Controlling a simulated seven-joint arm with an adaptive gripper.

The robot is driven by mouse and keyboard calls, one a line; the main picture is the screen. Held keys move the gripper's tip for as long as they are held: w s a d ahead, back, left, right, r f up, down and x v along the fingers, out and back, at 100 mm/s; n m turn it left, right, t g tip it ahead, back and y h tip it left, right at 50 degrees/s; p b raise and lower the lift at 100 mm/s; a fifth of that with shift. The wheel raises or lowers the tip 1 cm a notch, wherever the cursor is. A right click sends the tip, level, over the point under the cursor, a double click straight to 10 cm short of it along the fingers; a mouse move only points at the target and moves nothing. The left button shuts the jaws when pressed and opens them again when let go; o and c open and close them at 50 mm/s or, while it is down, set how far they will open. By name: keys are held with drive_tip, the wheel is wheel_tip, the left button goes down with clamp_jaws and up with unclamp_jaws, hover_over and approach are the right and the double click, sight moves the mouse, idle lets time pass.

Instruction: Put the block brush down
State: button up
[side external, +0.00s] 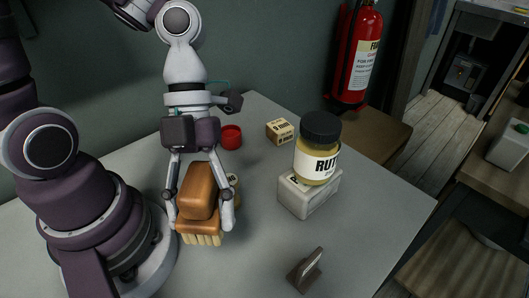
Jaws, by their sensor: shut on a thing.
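The block brush (199,190) has a brown-orange wooden body and pale bristles pointing down. My gripper (199,217) is shut on the block brush, with one finger on each side of it. The brush looks upright in the fingers, at the front left of the grey table (255,262), close to my base. I cannot tell whether its bristles touch the tabletop. A pale round thing (234,187) is mostly hidden behind the brush and the right finger.
A labelled jar with a dark lid (317,150) stands on a white block (309,196) at right. A red cup (231,137) and a small tan box (280,131) stand behind. A small brown stand (305,272) is at the front. Bare table lies between it and the brush.

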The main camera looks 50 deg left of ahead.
wheel_tip(320, 180, down, 13)
drive_tip(key=shift+r, duration=0.1)
idle(0.5)
drive_tip(key=o, duration=1.2)
drive_tip(key=shift+o, duration=0.2)
drive_tip(key=w+a+r+n+t+y, duration=0.2)
drive_tip(key=a+r+n, duration=0.4)
drive_tip(key=r+n, duration=0.3)
drive_tip(key=w+a+r+n+t+y, duration=0.3)
drive_tip(key=a+r+n+t, duration=0.3)
drive_tip(key=n, duration=1.2)
drive_tip(key=shift+w+r+n+t, duration=0.3)
drive_tip(key=shift+w+r+t, duration=0.25)
drive_tip(key=shift+r, duration=1.7)
